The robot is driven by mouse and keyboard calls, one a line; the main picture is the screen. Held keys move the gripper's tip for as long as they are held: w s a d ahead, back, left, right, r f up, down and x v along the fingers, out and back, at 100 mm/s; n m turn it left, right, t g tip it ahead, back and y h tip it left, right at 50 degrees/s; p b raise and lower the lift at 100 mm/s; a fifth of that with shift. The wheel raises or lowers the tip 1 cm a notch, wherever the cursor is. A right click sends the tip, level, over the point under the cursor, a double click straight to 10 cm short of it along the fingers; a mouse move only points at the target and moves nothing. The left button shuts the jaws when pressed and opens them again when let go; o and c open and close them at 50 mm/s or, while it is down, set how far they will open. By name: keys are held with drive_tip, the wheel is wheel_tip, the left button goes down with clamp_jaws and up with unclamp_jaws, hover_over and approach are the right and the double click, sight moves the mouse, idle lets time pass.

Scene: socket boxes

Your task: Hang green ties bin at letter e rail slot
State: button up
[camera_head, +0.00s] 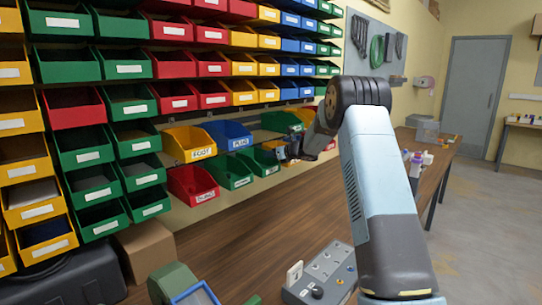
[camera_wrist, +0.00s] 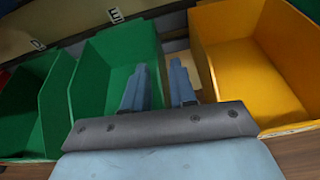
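In the wrist view a green bin (camera_wrist: 118,62) hangs beneath the letter E label (camera_wrist: 115,15). My gripper (camera_wrist: 160,75) is above this bin's right side, with its two fingers apart and nothing visible between them being held. The left finger overlaps the bin's right part; the right finger is over the gap beside a yellow bin (camera_wrist: 225,75). Whether the fingers touch the bin's wall cannot be told. In the head view my gripper (camera_head: 290,150) is by the right end of the lower rail row, near a green bin (camera_head: 263,162). No ties label is readable.
Another green bin (camera_wrist: 28,100) is left, near the letter D label (camera_wrist: 38,44). In the head view a yellow bin (camera_head: 189,145), a blue bin (camera_head: 228,134) and a red bin (camera_head: 193,186) hang nearby. The wooden bench (camera_head: 235,235) below is partly clear; a grey control box (camera_head: 322,275) stands in front.

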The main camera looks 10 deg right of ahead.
drive_tip(key=shift+o, duration=1)
drive_tip(key=shift+s+d, duration=0.1)
drive_tip(key=v, duration=1.3)
drive_tip(key=shift+s, duration=0.2)
drive_tip(key=shift+d+r, duration=0.1)
drive_tip(key=shift+r, duration=0.05)
